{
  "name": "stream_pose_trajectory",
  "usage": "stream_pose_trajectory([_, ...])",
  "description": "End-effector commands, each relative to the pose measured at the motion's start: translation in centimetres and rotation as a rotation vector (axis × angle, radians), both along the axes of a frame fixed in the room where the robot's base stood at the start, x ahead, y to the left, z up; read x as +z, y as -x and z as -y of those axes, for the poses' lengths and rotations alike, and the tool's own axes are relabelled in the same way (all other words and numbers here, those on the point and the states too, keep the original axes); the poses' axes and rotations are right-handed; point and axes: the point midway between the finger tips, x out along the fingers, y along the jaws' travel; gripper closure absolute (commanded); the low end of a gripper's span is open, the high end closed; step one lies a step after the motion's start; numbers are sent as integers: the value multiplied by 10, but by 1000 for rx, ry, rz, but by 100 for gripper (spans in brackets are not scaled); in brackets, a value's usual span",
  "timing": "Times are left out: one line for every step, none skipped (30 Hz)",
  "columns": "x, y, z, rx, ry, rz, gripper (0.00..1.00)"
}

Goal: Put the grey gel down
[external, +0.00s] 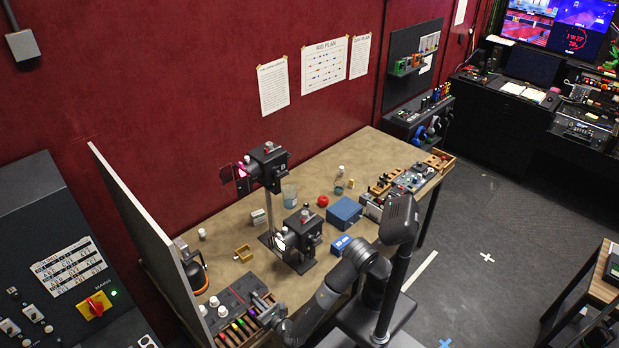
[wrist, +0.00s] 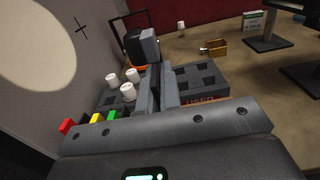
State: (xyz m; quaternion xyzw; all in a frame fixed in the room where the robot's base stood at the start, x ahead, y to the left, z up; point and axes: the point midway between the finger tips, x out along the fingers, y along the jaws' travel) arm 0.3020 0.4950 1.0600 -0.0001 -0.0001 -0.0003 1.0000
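My gripper (wrist: 160,78) points over the dark gel rack; its fingers are close together. A small grey block with a darker side, which looks like the grey gel (wrist: 149,44), shows at the fingertips. Its lower part is hidden by the fingers. The rack's slotted section marked USED (wrist: 203,80) lies to the right of the fingers and looks empty. Coloured gels (wrist: 97,118) stand in a row at the left. In the external view my gripper (external: 264,306) is low over the rack (external: 238,293) at the table's near left end; the gel cannot be made out there.
Several white knobs (wrist: 128,91) stand on the rack left of the fingers. A black and orange object (external: 197,274) stands behind the rack, beside the upright panel (external: 145,230).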

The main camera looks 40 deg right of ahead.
Motion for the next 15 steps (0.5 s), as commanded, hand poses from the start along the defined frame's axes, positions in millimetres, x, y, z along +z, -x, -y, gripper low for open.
stream_pose_trajectory([1,0,0,0,0,0,100])
stream_pose_trajectory([2,0,0,0,0,0,100])
stream_pose_trajectory([3,-1,1,-1,0,0,100])
stream_pose_trajectory([5,-3,1,-1,-1,0,100])
stream_pose_trajectory([7,-5,3,-2,-1,0,100])
stream_pose_trajectory([11,-10,5,-4,-3,0,100])
stream_pose_trajectory([16,-15,8,-6,-4,-1,100])
stream_pose_trajectory([20,-21,11,-7,-5,-1,100])
stream_pose_trajectory([29,-29,16,-8,-6,0,100])
stream_pose_trajectory([36,-37,20,-11,-7,0,100])
stream_pose_trajectory([44,-44,25,-11,-8,0,100])
stream_pose_trajectory([54,-54,32,-12,-8,-1,100])
stream_pose_trajectory([63,-61,38,-11,-8,0,100])
stream_pose_trajectory([71,-68,44,-11,-8,0,100])
stream_pose_trajectory([83,-76,52,-9,-9,0,100])
